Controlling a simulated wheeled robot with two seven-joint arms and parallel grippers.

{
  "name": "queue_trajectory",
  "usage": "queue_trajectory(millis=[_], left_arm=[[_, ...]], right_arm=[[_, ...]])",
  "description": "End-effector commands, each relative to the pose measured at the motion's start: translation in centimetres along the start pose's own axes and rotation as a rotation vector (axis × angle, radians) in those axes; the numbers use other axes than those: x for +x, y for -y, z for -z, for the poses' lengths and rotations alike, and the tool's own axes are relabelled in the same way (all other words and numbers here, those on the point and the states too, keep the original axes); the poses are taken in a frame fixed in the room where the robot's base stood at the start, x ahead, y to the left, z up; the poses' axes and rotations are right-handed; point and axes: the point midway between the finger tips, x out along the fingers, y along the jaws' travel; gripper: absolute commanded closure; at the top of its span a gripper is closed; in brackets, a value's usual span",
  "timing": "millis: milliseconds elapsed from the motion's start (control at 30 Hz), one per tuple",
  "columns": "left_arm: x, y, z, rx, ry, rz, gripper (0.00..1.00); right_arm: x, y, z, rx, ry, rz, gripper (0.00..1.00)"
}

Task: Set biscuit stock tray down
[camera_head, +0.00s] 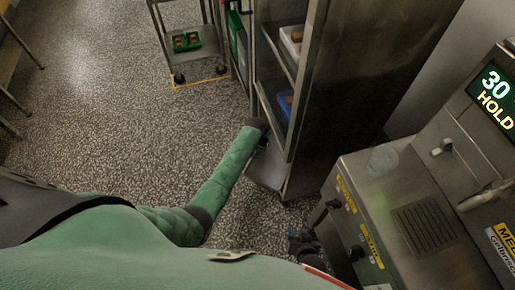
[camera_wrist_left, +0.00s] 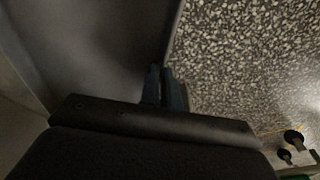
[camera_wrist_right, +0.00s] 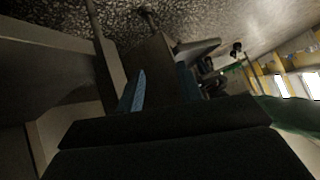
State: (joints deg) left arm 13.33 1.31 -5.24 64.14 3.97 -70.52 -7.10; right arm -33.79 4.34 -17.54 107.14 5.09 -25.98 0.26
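A green tray (camera_head: 178,47) with brown pieces lies on the lower shelf of the cart at the back. A white tray (camera_head: 286,41) with brown pieces sits high in the steel cabinet. A blue tray (camera_head: 281,103) sits lower in it. I cannot tell which is the biscuit stock tray. My left gripper (camera_head: 262,143) is beside the cabinet's lower front edge; its fingers (camera_wrist_left: 163,88) look closed together with nothing between them. My right gripper (camera_head: 303,243), dark and small, is low beside the machine; its fingers (camera_wrist_right: 162,88) are apart and empty.
The steel cabinet (camera_head: 335,80) stands right of centre, with the cart (camera_head: 205,42) behind to its left. A steel machine (camera_head: 385,185) with a screen reading "30 HOLD" (camera_head: 494,97) fills the right. Speckled floor (camera_head: 100,110) at left is clear.

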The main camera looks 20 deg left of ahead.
Motion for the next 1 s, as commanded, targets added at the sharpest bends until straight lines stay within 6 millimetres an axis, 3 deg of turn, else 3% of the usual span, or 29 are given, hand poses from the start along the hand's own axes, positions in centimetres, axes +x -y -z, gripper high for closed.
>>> queue_trajectory(millis=[167, 300, 767, 833, 933, 1000], left_arm=[[0.2, 0.0, 0.0, 0.000, 0.000, 0.000, 1.00], [0.2, 0.0, -0.1, 0.000, 0.000, 0.000, 0.74], [-0.8, 0.0, 0.0, 0.000, -0.002, 0.000, 0.74], [-1.6, 0.1, 0.0, 0.000, -0.001, 0.000, 0.74], [-2.9, 0.1, 0.0, -0.001, -0.002, 0.001, 0.74], [-4.3, 0.1, 0.0, -0.001, -0.001, 0.001, 0.74]], right_arm=[[0.0, 0.1, 0.1, 0.000, -0.003, 0.001, 0.64], [0.0, 0.1, 0.3, 0.000, -0.007, 0.001, 0.64], [-0.1, 0.2, 0.0, 0.003, 0.010, 0.002, 0.64], [-0.1, 0.1, -0.7, 0.006, 0.037, 0.001, 0.64], [-0.7, -0.2, -4.7, 0.016, 0.131, -0.004, 0.64], [-1.0, -0.1, -4.8, 0.019, 0.147, -0.003, 0.64]])
